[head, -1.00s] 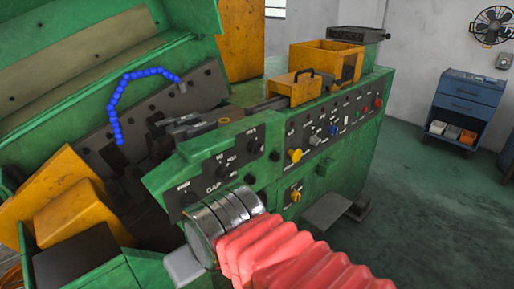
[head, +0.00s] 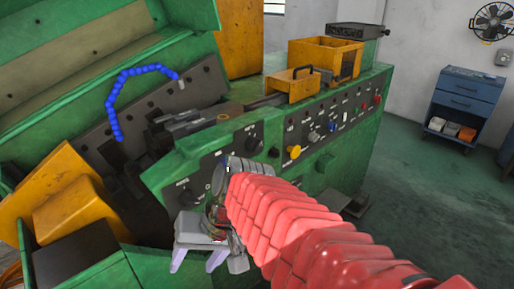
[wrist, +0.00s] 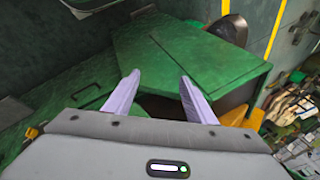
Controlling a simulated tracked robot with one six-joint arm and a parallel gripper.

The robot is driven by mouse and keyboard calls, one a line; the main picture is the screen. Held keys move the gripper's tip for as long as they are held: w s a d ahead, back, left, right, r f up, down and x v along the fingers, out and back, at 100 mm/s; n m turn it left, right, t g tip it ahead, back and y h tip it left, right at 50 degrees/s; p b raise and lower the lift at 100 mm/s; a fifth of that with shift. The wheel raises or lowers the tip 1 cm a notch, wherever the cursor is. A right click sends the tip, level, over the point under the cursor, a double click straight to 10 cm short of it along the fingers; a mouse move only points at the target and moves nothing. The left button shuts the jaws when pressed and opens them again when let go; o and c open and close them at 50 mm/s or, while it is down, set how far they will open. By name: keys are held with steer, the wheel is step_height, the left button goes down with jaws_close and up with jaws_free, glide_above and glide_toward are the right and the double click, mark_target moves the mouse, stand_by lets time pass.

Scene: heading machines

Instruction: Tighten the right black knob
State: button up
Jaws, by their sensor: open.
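Black knobs sit on the green machine's sloped front panel (head: 207,172). One is at the panel's upper right (head: 254,146), and another is at its lower left (head: 190,198). A further small black knob (head: 274,152) sticks out just right of the panel. My red-sleeved arm and wrist hide the panel's lower right part. My gripper (head: 197,258) is open and empty, below and in front of the panel, apart from the knobs, with its fingers pointing down. In the wrist view, my gripper (wrist: 160,78) is over green machine covers, and no knob is clear there.
A second panel right of the first carries a yellow knob (head: 293,152) and several buttons. A blue flexible hose (head: 113,105) arches at the left. Yellow guards (head: 72,208) stand at the lower left. Open floor (head: 430,220) lies right of the machine, with a blue cabinet (head: 464,105) behind.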

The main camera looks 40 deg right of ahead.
steer(key=w+d+r+m+t+y, duration=0.1)
steer(key=w+d+m+t+y, duration=0.1)
steer(key=w+d+m+y, duration=0.25)
steer(key=m+t+h, duration=0.7)
steer(key=m+t, duration=0.5)
steer(key=m, duration=0.5)
glide_toward(258, 148)
steer(key=s, duration=0.3)
steer(key=shift+s+d, duration=0.25)
steer(key=shift+s, duration=0.05)
steer(key=shift+n, duration=0.25)
steer(key=shift+w+a, duration=0.1)
steer(key=shift+w, duration=3.35)
steer(key=shift+w+a, duration=0.15)
steer(key=shift+w, duration=3.35)
steer(key=shift+a, duration=0.1)
steer(key=c, duration=1.1)
